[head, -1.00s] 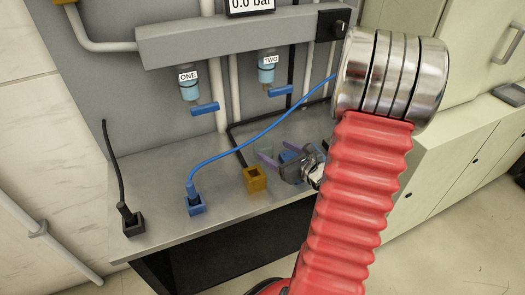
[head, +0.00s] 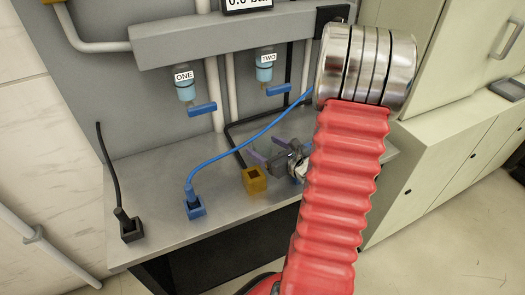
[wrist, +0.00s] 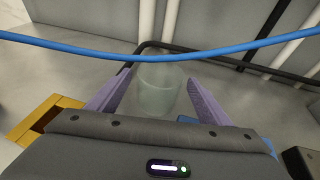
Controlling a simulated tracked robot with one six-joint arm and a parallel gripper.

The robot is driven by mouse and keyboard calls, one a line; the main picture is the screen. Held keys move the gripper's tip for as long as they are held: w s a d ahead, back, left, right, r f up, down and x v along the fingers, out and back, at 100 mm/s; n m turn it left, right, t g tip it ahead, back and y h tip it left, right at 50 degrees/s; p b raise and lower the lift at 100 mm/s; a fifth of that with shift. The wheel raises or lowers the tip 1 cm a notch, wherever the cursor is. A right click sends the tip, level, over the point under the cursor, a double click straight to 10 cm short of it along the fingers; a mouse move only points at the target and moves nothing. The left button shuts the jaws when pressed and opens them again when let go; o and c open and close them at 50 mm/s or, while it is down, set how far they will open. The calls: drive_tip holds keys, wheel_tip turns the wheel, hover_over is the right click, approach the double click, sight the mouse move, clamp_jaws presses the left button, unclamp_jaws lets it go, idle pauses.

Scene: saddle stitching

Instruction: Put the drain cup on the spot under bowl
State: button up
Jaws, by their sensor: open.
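The drain cup (wrist: 158,92) is a clear, see-through cup standing on the grey bench in the wrist view. My gripper (wrist: 160,78) is open, with one purple finger on each side of the cup; I cannot tell whether either touches it. In the head view my gripper (head: 264,149) is low over the bench, and the cup is hard to make out there. Two bluish bowls hang from the grey rail: bowl ONE (head: 186,91) at left and bowl TWO (head: 264,72) at right, each with a blue lever below. The marked spot is not clearly visible.
A blue hose (head: 240,140) crosses over the bench, close above the cup in the wrist view (wrist: 150,53). A yellow block (head: 254,181), a blue socket (head: 195,210) and a black socket (head: 130,230) stand along the bench front. Black pipe runs behind the cup.

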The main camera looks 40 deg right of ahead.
drive_tip(key=shift+c, duration=0.6)
drive_tip(key=c, duration=1.2)
drive_tip(key=shift+o, duration=0.2)
drive_tip(key=shift+r, duration=0.1)
wheel_tip(320, 180, up, 10)
